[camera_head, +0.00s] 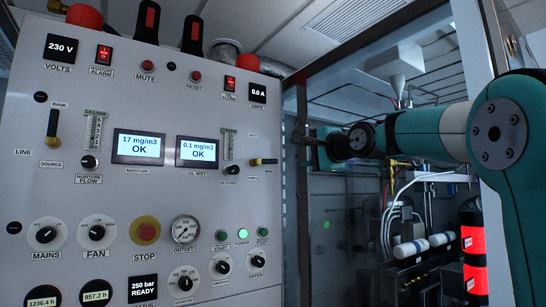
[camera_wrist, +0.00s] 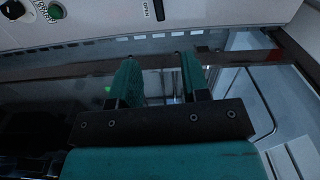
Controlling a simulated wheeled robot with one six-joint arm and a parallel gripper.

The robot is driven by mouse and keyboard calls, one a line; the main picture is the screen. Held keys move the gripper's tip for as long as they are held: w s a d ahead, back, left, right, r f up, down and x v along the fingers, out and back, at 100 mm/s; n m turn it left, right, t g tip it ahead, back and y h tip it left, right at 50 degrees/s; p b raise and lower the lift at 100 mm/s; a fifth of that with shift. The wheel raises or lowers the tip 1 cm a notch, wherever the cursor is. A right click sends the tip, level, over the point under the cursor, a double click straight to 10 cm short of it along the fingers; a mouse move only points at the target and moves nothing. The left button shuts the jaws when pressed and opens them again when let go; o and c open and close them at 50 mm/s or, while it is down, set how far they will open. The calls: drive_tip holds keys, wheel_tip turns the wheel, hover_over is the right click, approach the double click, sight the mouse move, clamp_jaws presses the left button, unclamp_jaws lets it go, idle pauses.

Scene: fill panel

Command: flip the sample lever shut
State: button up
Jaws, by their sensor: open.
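The sample lever (camera_head: 263,161) is a short bar with a dark and yellow handle at the right edge of the grey panel (camera_head: 130,195). It points horizontally to the right, above a small label. My gripper (camera_head: 306,139) is to the right of the lever and a little higher in the picture, apart from it. In the wrist view my gripper (camera_wrist: 157,60) shows two teal fingers spread apart with nothing between them. The lever cannot be made out in the wrist view.
A similar source lever (camera_head: 52,126) stands upright at the panel's left. Knobs, displays and a red stop button (camera_head: 146,231) cover the panel. To the right is an open cabinet bay with hoses and cylinders (camera_head: 410,249). A dark frame post (camera_head: 303,200) stands beside the panel.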

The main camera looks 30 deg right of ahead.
sight(271, 161)
drive_tip(key=w+p, duration=0.2)
drive_tip(key=w, duration=0.3)
drive_tip(key=w+p, duration=0.3)
drive_tip(key=w, duration=0.2)
drive_tip(key=w+p, duration=0.3)
drive_tip(key=w, duration=0.3)
drive_tip(key=shift+w+a+r, duration=0.1)
drive_tip(key=shift+a, duration=0.25)
drive_tip(key=shift+w, duration=0.5)
clamp_jaws()
